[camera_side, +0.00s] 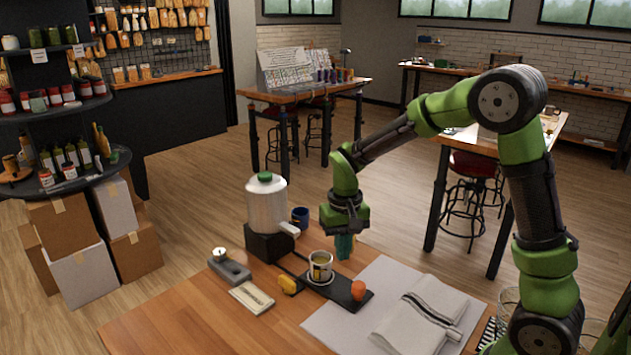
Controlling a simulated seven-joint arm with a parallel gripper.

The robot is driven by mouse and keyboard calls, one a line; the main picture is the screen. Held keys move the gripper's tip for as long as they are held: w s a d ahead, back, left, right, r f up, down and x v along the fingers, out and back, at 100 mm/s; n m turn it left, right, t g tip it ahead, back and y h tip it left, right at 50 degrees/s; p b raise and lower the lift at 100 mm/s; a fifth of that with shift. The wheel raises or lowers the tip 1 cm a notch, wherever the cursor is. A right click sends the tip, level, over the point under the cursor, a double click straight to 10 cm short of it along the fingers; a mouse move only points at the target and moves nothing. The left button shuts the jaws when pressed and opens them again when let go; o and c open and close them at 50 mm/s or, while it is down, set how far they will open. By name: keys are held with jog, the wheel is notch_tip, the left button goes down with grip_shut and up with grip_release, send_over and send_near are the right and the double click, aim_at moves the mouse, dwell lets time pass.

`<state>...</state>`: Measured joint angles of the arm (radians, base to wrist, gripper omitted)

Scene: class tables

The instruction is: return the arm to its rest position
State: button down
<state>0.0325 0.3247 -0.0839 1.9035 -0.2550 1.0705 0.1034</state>
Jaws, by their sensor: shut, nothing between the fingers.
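My green and black arm comes in from the right and reaches over the wooden table (190,318). My gripper (344,246) points down above the back part of the table. Its fingers are shut and hold nothing. I cannot tell exactly how high the fingertips are above the tray.
An orange object (358,290) and a yellow one (289,285) are near the tray. A folded cloth (420,318) lies front right.

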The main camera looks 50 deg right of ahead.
jog(key=s+a+r+n+t+y, duration=0.1)
jog(key=s+a+r+t, duration=0.2)
jog(key=s+r, duration=0.4)
jog(key=s+a+r+n+t+y, duration=0.1)
jog(key=s+a+r+t, duration=0.3)
jog(key=s+r, duration=0.3)
jog(key=shift+s+a, duration=0.15)
jog(key=shift+s, duration=0.35)
dwell(1.5)
